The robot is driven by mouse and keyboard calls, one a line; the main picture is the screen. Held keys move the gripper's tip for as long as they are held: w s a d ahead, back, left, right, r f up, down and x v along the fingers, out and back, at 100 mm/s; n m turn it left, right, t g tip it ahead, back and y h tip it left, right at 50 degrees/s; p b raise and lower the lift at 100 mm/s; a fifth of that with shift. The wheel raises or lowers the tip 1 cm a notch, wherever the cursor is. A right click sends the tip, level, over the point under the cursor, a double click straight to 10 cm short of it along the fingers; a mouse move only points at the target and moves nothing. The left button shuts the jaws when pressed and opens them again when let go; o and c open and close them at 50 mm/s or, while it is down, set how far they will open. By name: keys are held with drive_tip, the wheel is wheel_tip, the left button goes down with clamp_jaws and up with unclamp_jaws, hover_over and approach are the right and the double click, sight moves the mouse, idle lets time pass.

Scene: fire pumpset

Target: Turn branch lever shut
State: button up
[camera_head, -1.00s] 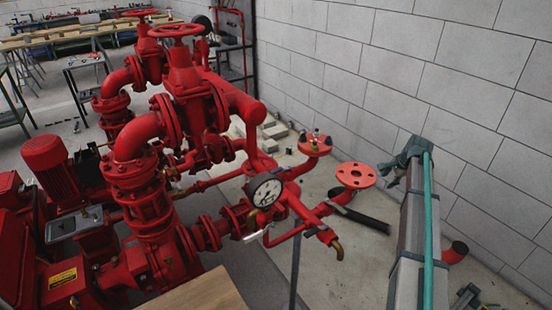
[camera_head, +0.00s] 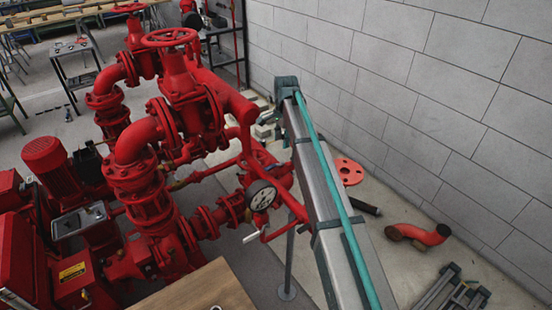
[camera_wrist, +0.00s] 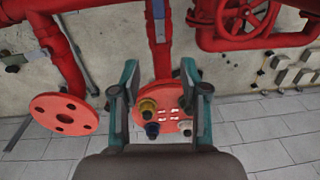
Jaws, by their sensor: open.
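A thin pale lever (camera_head: 251,237) sticks out beside the pressure gauge (camera_head: 262,195) on the red branch pipework in the head view; I cannot be sure it is the branch lever. No lever stands out clearly in the wrist view. My gripper (camera_wrist: 159,78) is open there, with one dark and teal finger on each side. Between and beyond the fingers is a round red flange (camera_wrist: 163,122) carrying several small fittings, at the end of a red pipe. Nothing is visibly held. In the head view my arm covers the right part of the branch pipework.
A red flange with holes (camera_wrist: 64,114) is at left in the wrist view; a red handwheel (camera_wrist: 248,15) is at upper right. In the head view, the block wall (camera_head: 420,110) bounds the right side. A red elbow pipe (camera_head: 420,234) lies on the floor near it.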

hover_over(270, 167)
drive_tip(key=shift+n+g+h, duration=0.3)
wheel_tip(270, 167, down, 10)
drive_tip(key=p, duration=0.3)
drive_tip(key=shift+w+d+f, duration=0.1)
drive_tip(key=shift+f, duration=0.05)
clamp_jaws()
